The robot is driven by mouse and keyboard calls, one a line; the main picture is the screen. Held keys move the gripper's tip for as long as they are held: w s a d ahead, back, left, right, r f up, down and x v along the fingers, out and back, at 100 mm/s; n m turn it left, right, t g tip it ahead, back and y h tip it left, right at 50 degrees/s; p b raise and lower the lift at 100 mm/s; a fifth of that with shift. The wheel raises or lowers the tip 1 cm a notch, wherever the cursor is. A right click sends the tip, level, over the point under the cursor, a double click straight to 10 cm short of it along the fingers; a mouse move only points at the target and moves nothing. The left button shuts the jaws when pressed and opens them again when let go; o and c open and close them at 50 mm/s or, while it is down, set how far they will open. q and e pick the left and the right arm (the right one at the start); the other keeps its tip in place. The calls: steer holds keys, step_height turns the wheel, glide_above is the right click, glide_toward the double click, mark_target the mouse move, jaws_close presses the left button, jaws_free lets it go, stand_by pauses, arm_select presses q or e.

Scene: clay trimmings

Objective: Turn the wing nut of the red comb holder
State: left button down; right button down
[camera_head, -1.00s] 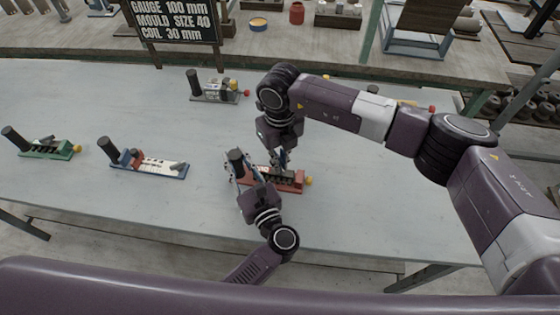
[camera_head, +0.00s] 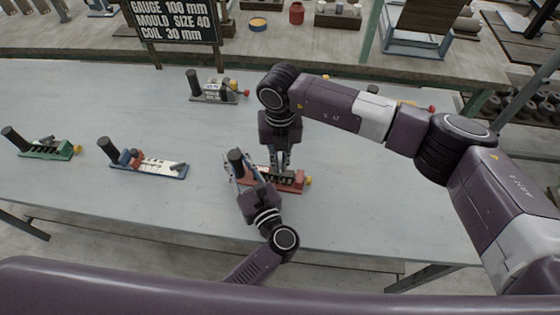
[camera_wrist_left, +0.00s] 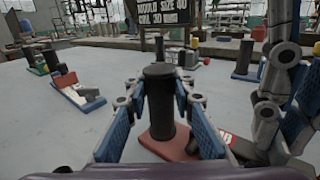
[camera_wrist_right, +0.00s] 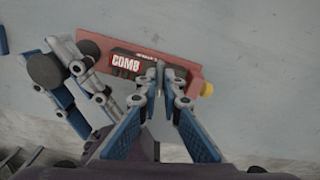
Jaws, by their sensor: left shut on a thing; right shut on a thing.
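The red comb holder (camera_head: 294,187) stands on the grey table, partly hidden by my grippers. It has a black upright post (camera_wrist_left: 159,100) at one end, a black block lettered "COMB" (camera_wrist_right: 126,63) and a yellow knob (camera_wrist_right: 207,89) at the other end. My left gripper (camera_head: 240,166) is shut around the black post, one finger on each side. My right gripper (camera_head: 281,167) points down over the holder. In the right wrist view its fingertips (camera_wrist_right: 160,80) are closed on a small grey wing nut beside the lettered block; the fingers hide most of it.
A blue holder (camera_head: 150,168) and a green holder (camera_head: 45,152) stand to the left on the table. A grey holder (camera_head: 215,97) stands behind. A dark sign (camera_head: 175,22) stands at the table's back. The front right of the table is clear.

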mark_target(280, 166)
steer(key=shift+r, duration=0.1)
steer(key=c, duration=2.1)
jaws_free()
step_height(280, 166, up, 12)
arm_select(q)
steer(key=c, duration=1.6)
jaws_free()
steer(key=shift+s+d, duration=0.1)
